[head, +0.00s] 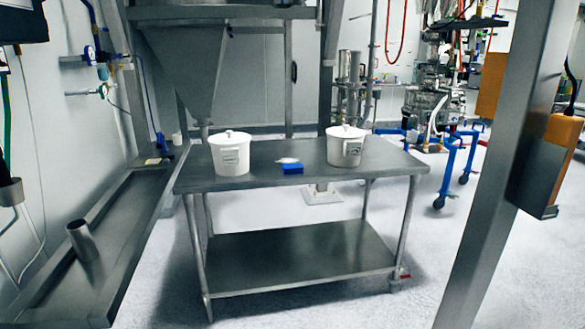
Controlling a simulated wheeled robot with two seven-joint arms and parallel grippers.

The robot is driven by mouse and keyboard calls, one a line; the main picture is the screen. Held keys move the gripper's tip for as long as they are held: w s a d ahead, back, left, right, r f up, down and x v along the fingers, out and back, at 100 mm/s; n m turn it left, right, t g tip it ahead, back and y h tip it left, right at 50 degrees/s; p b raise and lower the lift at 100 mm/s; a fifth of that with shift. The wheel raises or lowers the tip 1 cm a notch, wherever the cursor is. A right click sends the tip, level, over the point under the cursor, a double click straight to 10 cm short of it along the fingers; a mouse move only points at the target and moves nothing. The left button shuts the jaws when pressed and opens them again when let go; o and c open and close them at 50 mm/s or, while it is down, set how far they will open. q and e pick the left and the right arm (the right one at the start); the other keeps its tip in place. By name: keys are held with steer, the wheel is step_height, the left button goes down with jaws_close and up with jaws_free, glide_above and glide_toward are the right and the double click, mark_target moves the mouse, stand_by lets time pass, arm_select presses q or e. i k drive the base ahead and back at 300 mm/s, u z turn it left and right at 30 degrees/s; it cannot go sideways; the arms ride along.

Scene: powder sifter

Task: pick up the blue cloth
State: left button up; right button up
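The blue cloth (292,168) lies as a small folded block on the top of the grey metal table (270,187), between two white lidded buckets. A small white item (287,160) sits just behind it, close to or touching it. Neither of my grippers shows in the head view, and nothing is holding the cloth.
White buckets stand left (230,155) and right (345,147) of the cloth. The table has a lower shelf (300,258). A metal trough (110,250) runs along the left, and a thick grey post (500,170) rises at the right. The floor (390,310) in front is clear.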

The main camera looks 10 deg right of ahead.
mark_target(291, 168)
steer(key=u, duration=0.35)
steer(key=i, duration=1.3)
steer(key=u, duration=0.15)
